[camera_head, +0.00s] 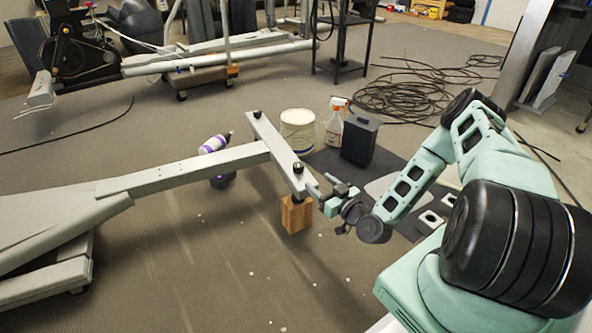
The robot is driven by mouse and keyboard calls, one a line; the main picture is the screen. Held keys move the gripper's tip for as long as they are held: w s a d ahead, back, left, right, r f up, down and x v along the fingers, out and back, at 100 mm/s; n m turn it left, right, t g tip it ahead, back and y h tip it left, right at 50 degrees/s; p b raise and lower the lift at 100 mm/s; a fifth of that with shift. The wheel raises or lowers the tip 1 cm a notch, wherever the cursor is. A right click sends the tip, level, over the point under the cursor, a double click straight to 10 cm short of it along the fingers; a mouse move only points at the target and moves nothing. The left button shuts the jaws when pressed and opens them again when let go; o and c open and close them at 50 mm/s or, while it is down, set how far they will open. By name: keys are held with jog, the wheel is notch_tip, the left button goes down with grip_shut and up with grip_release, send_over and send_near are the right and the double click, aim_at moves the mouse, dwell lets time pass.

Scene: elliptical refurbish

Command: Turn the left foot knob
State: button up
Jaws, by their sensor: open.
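A grey crossbar (276,148) sits at the end of the elliptical's long grey beam (190,170). It has a black knob (257,114) on top of its far end and another black knob (298,167) on top of its near end. A dark foot piece is partly visible under the near end, just above a wooden block (296,214). My gripper (316,184) is open, just right of the near end of the crossbar. At this size I cannot tell whether its fingers touch the bar or a knob.
A white bucket (297,131), a spray bottle (335,124) and a black bin (360,140) stand behind the crossbar. A white and purple bottle (214,144) lies beyond the beam. Black cables (415,92) lie farther back. The front floor is mostly clear, with small white bits.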

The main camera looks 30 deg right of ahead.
aim_at(302, 168)
jog(key=w+b, duration=0.2)
jog(key=w, duration=0.3)
jog(key=w+b, duration=0.2)
jog(key=w, duration=0.4)
jog(key=shift+a+f, duration=0.15)
jog(key=shift+a, duration=0.05)
jog(key=shift+w+b, duration=0.3)
jog(key=shift+w, duration=0.2)
jog(key=c, duration=1)
